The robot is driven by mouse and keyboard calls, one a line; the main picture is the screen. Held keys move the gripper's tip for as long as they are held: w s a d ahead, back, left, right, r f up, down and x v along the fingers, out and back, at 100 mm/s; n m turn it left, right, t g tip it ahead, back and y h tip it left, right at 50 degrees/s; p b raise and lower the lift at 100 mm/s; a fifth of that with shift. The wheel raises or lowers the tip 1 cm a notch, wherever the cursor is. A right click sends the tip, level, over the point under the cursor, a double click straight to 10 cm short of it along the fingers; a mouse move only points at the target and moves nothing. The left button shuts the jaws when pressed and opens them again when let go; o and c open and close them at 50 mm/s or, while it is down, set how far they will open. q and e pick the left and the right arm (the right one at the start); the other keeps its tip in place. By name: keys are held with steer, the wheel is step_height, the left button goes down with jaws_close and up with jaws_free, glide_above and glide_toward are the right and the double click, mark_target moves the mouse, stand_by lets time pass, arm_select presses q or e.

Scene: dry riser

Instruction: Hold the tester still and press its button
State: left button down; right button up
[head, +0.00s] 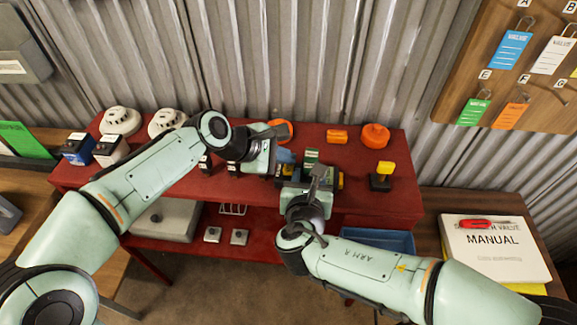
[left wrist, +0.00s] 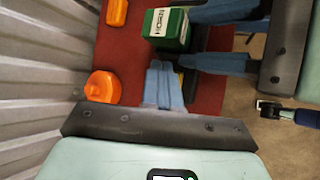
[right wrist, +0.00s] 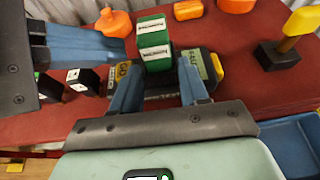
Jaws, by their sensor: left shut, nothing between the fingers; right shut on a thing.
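The tester is a dark and yellow device on the red bench, with a yellow "GO" spot (right wrist: 123,72) at its left and a pale green panel (right wrist: 202,67) at its right. A green block (right wrist: 155,40) with white labels stands upright at its middle; it also shows in the left wrist view (left wrist: 168,27). The tester is mostly hidden in the head view.
Orange parts (head: 375,135) lie at the back of the red bench (head: 400,195). A yellow-topped black stand (head: 381,180) is to the right. White detectors (head: 120,121) and small boxes (head: 111,149) stand at the left. A blue bin (head: 377,240) is below.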

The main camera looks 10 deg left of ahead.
mark_target(285, 170)
arm_select(q)
steer(key=shift+r, duration=0.1)
steer(key=shift+r, duration=2.4)
arm_select(e)
steer(key=o, duration=1.3)
steer(key=shift+o, duration=0.2)
steer(key=shift+s, duration=0.1)
